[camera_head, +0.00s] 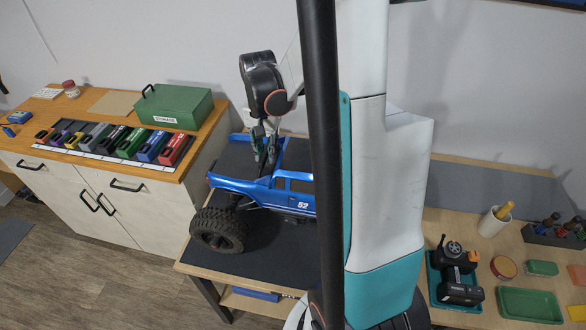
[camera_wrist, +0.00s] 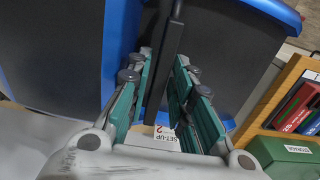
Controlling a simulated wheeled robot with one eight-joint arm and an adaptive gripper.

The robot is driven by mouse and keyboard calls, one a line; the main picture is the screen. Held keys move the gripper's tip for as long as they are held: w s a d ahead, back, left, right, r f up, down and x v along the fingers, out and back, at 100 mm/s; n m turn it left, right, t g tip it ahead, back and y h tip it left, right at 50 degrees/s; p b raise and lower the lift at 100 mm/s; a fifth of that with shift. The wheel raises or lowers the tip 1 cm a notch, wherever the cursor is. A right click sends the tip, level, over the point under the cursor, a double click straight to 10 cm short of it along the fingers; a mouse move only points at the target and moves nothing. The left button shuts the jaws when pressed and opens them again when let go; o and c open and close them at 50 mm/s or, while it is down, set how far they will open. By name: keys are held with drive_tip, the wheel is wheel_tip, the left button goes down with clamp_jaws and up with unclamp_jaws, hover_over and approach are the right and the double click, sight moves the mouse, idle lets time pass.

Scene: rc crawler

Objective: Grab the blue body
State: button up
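The blue body (camera_head: 238,186) with white number 52 sits on the crawler with its big black tyre (camera_head: 218,231) on the work table. My gripper (camera_head: 265,168) points down at the rear part of the body, between its blue edges. In the wrist view, blue parts of the body (camera_wrist: 121,42) show on both sides of my gripper (camera_wrist: 163,58). Its green fingers are apart, with a narrow dark bar (camera_wrist: 172,38) between them. I cannot tell whether either finger touches the bar. My arm column hides the front of the crawler.
A dark mat (camera_head: 262,259) lies under the crawler. On the left cabinet are a green box (camera_head: 175,107) and a row of coloured cases (camera_head: 130,142). On the right are a teal tray (camera_head: 434,284), a green tray (camera_head: 529,305) and a cup (camera_head: 493,224).

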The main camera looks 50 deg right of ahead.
drive_tip(key=shift+f, duration=0.45)
drive_tip(key=shift+f+b, duration=0.25)
drive_tip(key=shift+b, duration=0.05)
idle(0.3)
clamp_jaws()
